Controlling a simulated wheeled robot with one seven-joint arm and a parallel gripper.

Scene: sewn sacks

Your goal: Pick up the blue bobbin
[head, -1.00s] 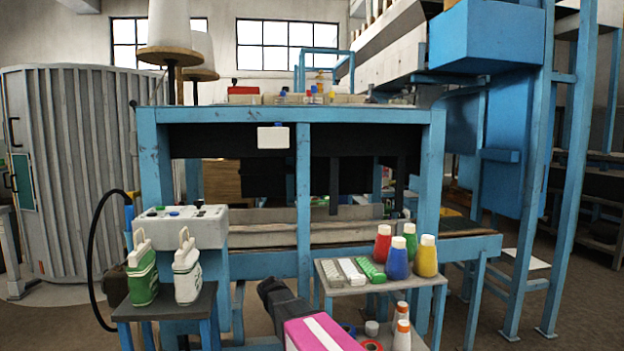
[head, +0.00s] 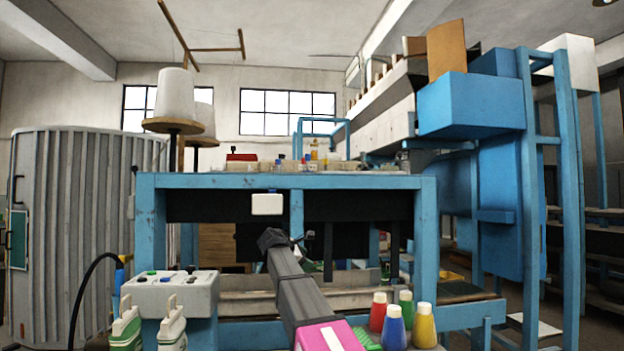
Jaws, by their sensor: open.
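The blue bobbin (head: 394,331), a blue cone with a white top, stands upright at the lower right in the head view. A red bobbin (head: 377,315) is to its left, a green bobbin (head: 406,308) behind it and a yellow bobbin (head: 424,328) to its right. The lower edge of the picture crops the base of this group. My gripper (head: 307,238) shows small and dark at the end of my raised arm, in front of the blue frame post. It is open and empty, well above, left of and apart from the blue bobbin.
A blue-framed machine table (head: 228,181) spans the middle behind the bobbins, with small items on top. A grey control box (head: 172,297) and two white-topped bottles stand lower left. A green block (head: 366,340) lies beside the red bobbin. Tall blue posts stand at right.

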